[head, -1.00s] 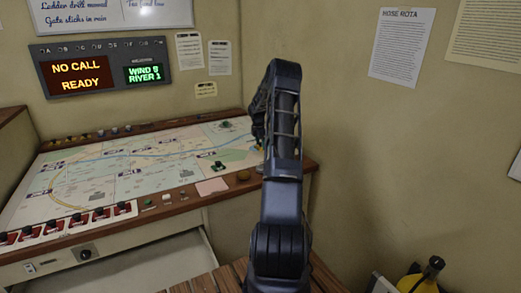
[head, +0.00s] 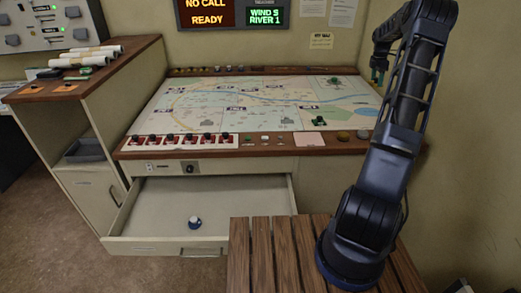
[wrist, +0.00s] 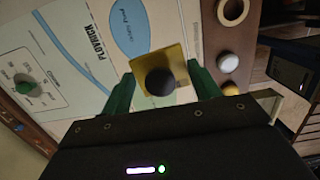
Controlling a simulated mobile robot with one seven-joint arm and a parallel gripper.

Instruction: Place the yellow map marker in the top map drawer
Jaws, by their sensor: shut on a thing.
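The yellow map marker (wrist: 160,77), a yellow square plate with a black knob, sits between the two green fingers of my gripper (wrist: 162,85) in the wrist view. My gripper is shut on it. In the head view my gripper (head: 379,72) is at the right back of the map table, and the marker cannot be made out there. The map drawer (head: 150,222) under the map is pulled open. A small blue and white piece (head: 194,223) stands on its floor; the rest of the floor is bare.
The map (head: 250,105) carries several small pieces, with red-based switches (head: 180,141) along its front edge. A wooden slatted surface (head: 270,255) lies in front, right of the drawer. A side cabinet (head: 90,110) with rolled papers stands at the left.

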